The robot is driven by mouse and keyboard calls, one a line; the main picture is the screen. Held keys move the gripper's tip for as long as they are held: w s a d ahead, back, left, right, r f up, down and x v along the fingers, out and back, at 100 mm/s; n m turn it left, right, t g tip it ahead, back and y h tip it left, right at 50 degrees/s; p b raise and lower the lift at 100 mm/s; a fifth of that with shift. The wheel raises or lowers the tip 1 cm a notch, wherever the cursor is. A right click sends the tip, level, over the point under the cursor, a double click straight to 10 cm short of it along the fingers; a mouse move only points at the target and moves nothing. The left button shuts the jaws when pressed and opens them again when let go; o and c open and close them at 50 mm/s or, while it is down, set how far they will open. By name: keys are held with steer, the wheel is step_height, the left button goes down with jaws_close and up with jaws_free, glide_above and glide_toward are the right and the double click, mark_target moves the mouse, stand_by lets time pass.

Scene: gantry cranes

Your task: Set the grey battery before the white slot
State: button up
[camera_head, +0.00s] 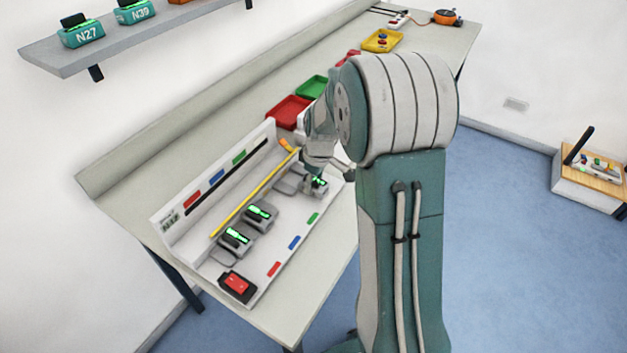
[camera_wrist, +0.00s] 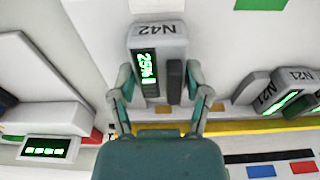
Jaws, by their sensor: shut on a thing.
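The grey battery (camera_wrist: 160,38), marked N42 with a lit green 25% display, is between the two fingers of my gripper (camera_wrist: 160,90) in the wrist view. The fingers are shut on its sides. In the head view the battery (camera_head: 319,184) is partly hidden below my gripper (camera_head: 321,166), at the right end of the white station (camera_head: 222,262). A white marker (camera_wrist: 152,5) lies just beyond the battery in the wrist view. I cannot tell whether the battery touches the station. The white slot itself is not clearly visible.
Two other grey batteries (camera_head: 260,214) (camera_head: 236,238) stand in the station, left of mine. A yellow bar (camera_head: 240,205) runs behind them. A red switch (camera_head: 237,286) is at the near left end. Red (camera_head: 288,112) and green (camera_head: 311,88) trays stand farther along the table.

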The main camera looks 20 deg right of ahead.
steer(key=o, duration=1.3)
steer(key=shift+f, duration=0.1)
steer(key=s+a+r+m+t, duration=0.1)
steer(key=s+r, duration=0.2)
steer(key=r, duration=0.5)
steer(key=s+a+r, duration=0.2)
steer(key=s+r, duration=0.1)
steer(key=r, duration=0.6)
steer(key=s+a+r+m+t, duration=0.1)
steer(key=s+a+m, duration=0.2)
steer(key=s, duration=0.6)
steer(key=s+a+r+m+t, duration=0.1)
steer(key=s+a, duration=0.3)
steer(key=s, duration=0.5)
steer(key=shift+s+r+m+t+h, duration=0.4)
steer(key=shift+m+t, duration=0.3)
steer(key=shift+m, duration=0.2)
